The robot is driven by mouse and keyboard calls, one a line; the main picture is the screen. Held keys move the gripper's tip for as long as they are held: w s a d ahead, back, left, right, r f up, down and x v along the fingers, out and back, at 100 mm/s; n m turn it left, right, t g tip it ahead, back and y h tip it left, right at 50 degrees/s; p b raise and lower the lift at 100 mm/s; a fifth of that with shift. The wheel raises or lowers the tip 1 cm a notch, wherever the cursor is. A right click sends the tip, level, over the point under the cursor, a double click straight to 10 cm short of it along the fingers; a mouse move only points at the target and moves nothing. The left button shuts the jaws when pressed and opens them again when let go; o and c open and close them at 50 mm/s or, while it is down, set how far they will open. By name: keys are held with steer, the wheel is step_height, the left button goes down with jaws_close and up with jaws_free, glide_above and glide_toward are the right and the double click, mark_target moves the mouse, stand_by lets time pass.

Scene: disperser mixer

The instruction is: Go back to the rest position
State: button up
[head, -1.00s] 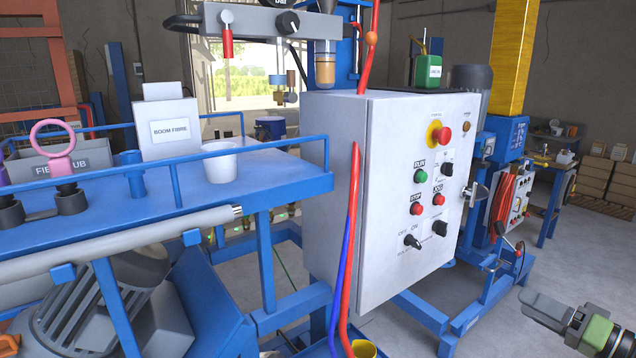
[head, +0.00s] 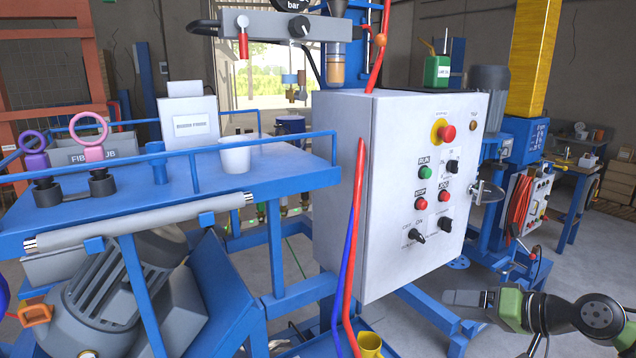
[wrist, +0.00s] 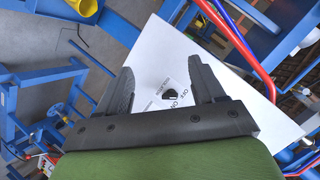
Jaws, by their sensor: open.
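My gripper (head: 450,297) is at the lower right of the head view, in front of the lower right part of the grey control cabinet (head: 345,190). In the wrist view my gripper (wrist: 162,75) has its two dark fingers spread with nothing held between them. Between the fingers the white cabinet face (wrist: 150,45) shows, with a black rotary switch (wrist: 169,95) marked OFF and ON. The gripper looks apart from the switch. The exact gap cannot be told.
A blue railed platform (head: 275,175) at the left carries a white cup (head: 235,156) and a fibre tub (head: 90,150). Red and blue hoses (head: 350,250) hang along the cabinet's left edge. Grey floor is open at the right.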

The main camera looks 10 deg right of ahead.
steer(key=s+a+f+n+g+h, duration=0.1)
steer(key=a+g+h, duration=0.15)
steer(key=a, duration=0.65)
steer(key=s+a+n+g+h, duration=0.1)
steer(key=a+n+g, duration=0.15)
steer(key=a, duration=0.75)
steer(key=s+a+h, duration=0.1)
steer(key=s+a, duration=0.1)
steer(key=s, duration=0.7)
steer(key=s+a+h, duration=0.2)
steer(key=s, duration=0.7)
steer(key=shift+s+f+g, duration=0.25)
steer(key=shift+f+g, duration=0.05)
steer(key=shift+f, duration=0.1)
